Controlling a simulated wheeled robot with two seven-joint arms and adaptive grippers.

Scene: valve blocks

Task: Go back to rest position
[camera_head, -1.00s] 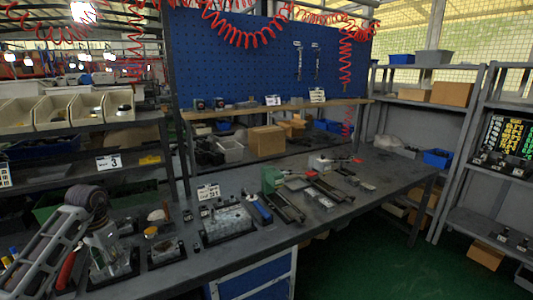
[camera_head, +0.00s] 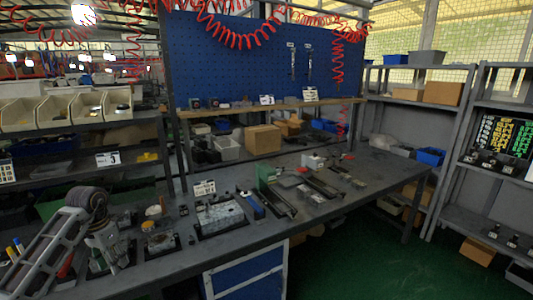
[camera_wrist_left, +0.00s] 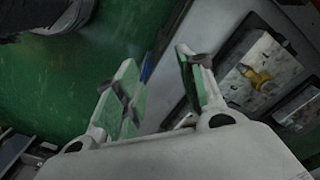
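My left gripper (camera_head: 108,250) hangs at the lower left in the head view, over the front left part of the workbench (camera_head: 225,257). In the left wrist view its two green-padded fingers (camera_wrist_left: 157,62) stand apart with nothing between them. A grey block (camera_head: 222,215) in a dark tray lies on the bench to the right of the gripper. The wrist view shows a pale block with a brass-coloured valve part (camera_wrist_left: 257,77) to the right of the fingers, clear of them. My right gripper is not in view.
Grey shelving (camera_head: 455,140) stands at the right. Green floor (camera_head: 365,245) is open in front.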

